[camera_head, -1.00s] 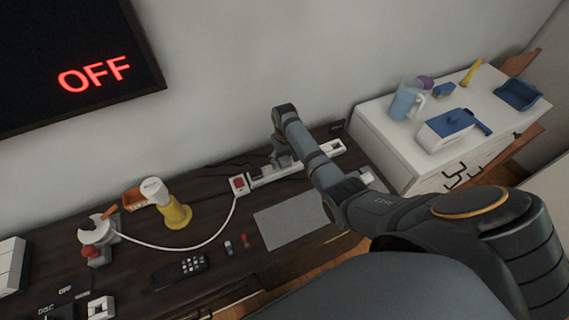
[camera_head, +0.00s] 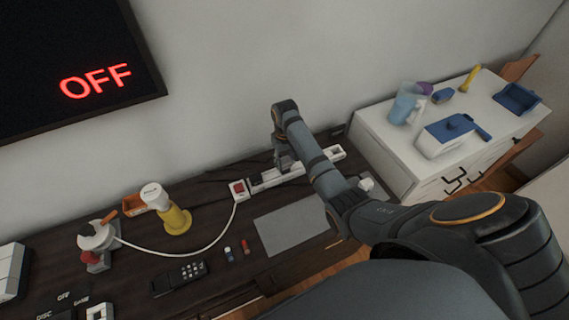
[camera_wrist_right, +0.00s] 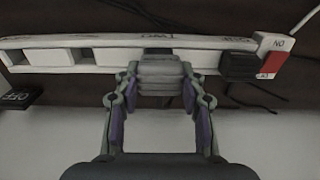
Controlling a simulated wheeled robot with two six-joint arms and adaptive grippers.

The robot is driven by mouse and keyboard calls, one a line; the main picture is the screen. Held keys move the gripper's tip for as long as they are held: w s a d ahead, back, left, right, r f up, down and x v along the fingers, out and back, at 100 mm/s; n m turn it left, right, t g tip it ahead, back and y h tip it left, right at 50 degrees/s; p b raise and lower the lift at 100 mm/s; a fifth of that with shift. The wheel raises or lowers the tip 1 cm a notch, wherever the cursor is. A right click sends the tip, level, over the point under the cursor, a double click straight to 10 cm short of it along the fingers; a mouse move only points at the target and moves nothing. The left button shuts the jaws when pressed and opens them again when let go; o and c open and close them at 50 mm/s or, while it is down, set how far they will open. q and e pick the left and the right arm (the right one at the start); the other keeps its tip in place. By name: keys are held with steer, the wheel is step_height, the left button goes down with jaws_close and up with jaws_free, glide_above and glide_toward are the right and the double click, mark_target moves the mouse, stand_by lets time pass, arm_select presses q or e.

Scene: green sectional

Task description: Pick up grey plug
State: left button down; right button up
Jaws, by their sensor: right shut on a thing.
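The grey plug (camera_wrist_right: 162,76) sits between the fingertips of my right gripper (camera_wrist_right: 160,88) in the right wrist view. The fingers are closed on its two sides. The plug is up against the white power strip (camera_wrist_right: 100,56); I cannot tell whether it is still seated in a socket. In the head view my right gripper (camera_head: 286,158) reaches down over the power strip (camera_head: 325,158), and the arm hides the plug there. My left gripper is not in view.
A black plug (camera_wrist_right: 238,66) sits on the strip beside the red switch (camera_wrist_right: 269,65). In the head view, a grey mat (camera_head: 288,226), a black remote (camera_head: 180,277) and a yellow-and-white bottle (camera_head: 176,219) are on the dark table. A white cabinet (camera_head: 385,150) stands at right.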

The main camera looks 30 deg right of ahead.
steer(key=s+a+r+p, duration=0.3)
steer(key=s+r, duration=0.6)
steer(key=s, duration=0.3)
steer(key=shift+s+a+p, duration=0.2)
steer(key=shift+a+p, duration=0.15)
steer(key=shift+a, duration=0.45)
steer(key=shift+f, duration=0.1)
